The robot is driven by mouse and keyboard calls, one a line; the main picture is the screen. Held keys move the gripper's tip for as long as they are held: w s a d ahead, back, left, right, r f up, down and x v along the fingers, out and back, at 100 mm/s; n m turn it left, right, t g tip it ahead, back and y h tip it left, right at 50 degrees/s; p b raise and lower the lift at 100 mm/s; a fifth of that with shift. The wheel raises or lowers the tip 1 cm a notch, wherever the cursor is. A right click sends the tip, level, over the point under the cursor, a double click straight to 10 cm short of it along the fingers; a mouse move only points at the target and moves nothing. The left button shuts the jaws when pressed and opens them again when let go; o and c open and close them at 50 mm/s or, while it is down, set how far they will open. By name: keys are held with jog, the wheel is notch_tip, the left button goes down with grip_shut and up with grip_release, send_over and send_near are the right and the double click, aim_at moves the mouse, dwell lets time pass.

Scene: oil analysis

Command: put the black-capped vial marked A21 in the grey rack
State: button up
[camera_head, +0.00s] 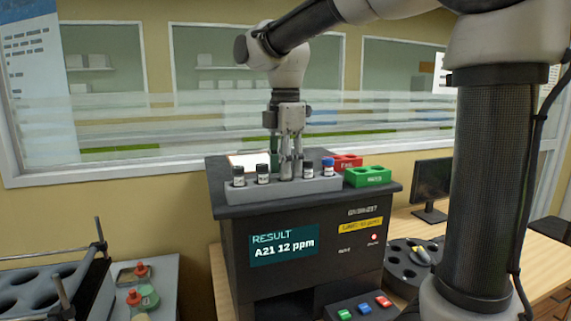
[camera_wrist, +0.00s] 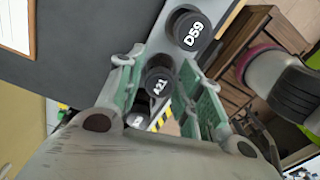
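The grey rack (camera_head: 285,190) lies on top of a dark analyser and holds a row of vials. The black-capped vial marked A21 (camera_wrist: 158,82) is between my gripper's fingers in the wrist view, in line with the rack's other vials. My gripper (camera_head: 291,168) points straight down over the middle of the rack. In the wrist view its green-padded fingers (camera_wrist: 160,72) stand on either side of the A21 cap, very close to it. Whether they touch it I cannot tell. The vial's lower part and its seat are hidden.
A vial marked D59 (camera_wrist: 188,30) stands beside A21. Other black-capped vials (camera_head: 263,174) and a blue-capped one (camera_head: 328,168) flank my gripper. The analyser screen (camera_head: 284,246) reads "A21 12 ppm".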

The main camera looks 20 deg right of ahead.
jog(key=shift+r, duration=0.15)
notch_tip(320, 180, up, 12)
jog(key=s+d+f+m+t, duration=0.2)
jog(key=s+d+f+m, duration=0.5)
jog(key=s+f+m, duration=0.2)
jog(key=s+d+f+m+t, duration=0.2)
jog(key=s+d+f+m, duration=0.5)
jog(key=s+f+m, duration=0.3)
jog(key=shift+d+f+m, duration=0.2)
jog(key=shift+d+m, duration=0.2)
jog(key=shift+m, duration=0.3)
